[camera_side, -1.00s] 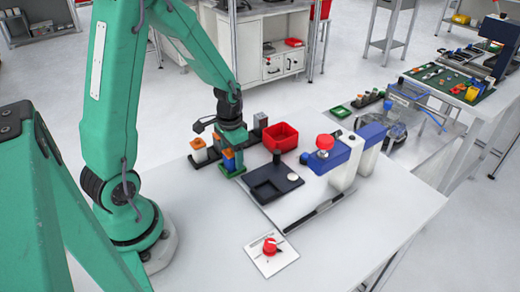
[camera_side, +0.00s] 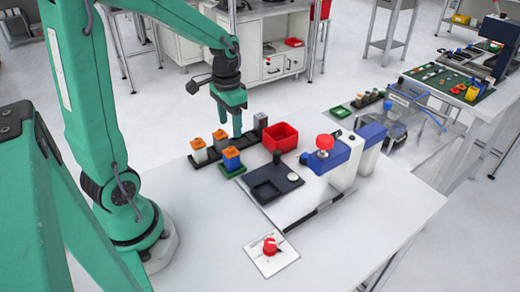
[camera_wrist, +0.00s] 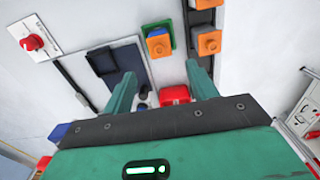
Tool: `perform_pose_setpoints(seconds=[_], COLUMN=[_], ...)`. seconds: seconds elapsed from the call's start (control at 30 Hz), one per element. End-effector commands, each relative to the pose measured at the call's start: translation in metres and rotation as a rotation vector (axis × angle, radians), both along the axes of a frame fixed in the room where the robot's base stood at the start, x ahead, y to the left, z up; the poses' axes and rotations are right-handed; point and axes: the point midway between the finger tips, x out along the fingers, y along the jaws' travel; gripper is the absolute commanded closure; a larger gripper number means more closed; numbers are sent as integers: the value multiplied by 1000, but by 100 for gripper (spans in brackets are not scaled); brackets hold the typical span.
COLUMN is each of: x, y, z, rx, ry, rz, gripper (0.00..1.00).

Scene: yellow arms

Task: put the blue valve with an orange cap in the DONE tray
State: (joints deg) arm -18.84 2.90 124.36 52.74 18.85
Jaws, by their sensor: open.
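A blue valve with an orange cap (camera_side: 231,159) stands upright in a small green tray (camera_side: 233,174). In the wrist view, its orange cap (camera_wrist: 159,44) shows over the green tray (camera_wrist: 174,38). No DONE lettering is readable on the tray. My gripper (camera_side: 230,131) is open and empty, raised behind the tray and apart from the valve. In the wrist view, its two spread fingers (camera_wrist: 158,72) have nothing between them.
A dark rack behind the tray holds a white part with an orange cap (camera_side: 199,153), another orange-capped part (camera_side: 220,139) and a grey part (camera_side: 260,121). A red bin (camera_side: 282,137) and a black fixture (camera_side: 270,184) stand to the right.

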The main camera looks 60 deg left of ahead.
Motion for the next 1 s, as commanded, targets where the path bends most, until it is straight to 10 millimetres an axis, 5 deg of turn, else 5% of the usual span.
perform_pose_setpoints(seconds=[0.67,1.0], x=[0,-10], y=[-1,-23], z=[3,30], rx=[1,23], ry=[-3,-82], rz=[0,-4], gripper=[42,42])
